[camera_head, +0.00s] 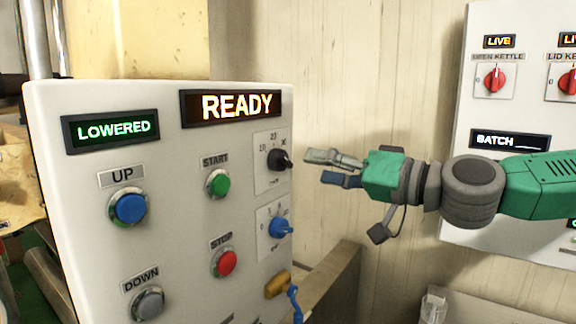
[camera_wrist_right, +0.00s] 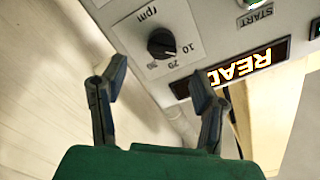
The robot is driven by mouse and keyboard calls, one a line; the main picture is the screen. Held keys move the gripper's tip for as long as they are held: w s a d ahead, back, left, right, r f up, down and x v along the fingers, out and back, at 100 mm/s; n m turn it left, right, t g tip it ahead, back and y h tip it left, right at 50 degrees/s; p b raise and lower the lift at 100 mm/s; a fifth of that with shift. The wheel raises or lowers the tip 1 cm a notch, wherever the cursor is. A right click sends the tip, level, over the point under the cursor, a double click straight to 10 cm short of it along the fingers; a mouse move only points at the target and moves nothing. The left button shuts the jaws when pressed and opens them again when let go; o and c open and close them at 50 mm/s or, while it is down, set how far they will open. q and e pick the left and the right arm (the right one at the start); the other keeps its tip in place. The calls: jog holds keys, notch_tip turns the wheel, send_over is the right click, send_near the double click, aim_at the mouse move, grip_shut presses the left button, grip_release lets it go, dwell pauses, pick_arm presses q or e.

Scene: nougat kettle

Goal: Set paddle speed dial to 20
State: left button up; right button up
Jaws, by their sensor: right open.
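The paddle speed dial is a black knob (camera_head: 279,159) on a white plate at the right side of the control panel's face. It also shows in the right wrist view (camera_wrist_right: 162,42), with marks 10, 20 and 30 and the label rpm. I cannot tell for sure which mark its pointer meets. My right gripper (camera_head: 315,167) is open and empty, just right of the knob and apart from it. In the right wrist view its two fingers (camera_wrist_right: 158,75) stand spread, with the knob beyond and between them. My left gripper is not in view.
The panel (camera_head: 80,220) has a READY display (camera_head: 230,106), a green START button (camera_head: 218,184), a red STOP button (camera_head: 224,263) and a blue knob (camera_head: 281,227) below the dial. A second panel (camera_head: 500,112) with red switches hangs at the right.

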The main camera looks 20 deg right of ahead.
aim_at(289, 163)
jog(key=x, duration=0.7)
jog(key=shift+w+a, duration=0.1)
jog(key=c, duration=1.2)
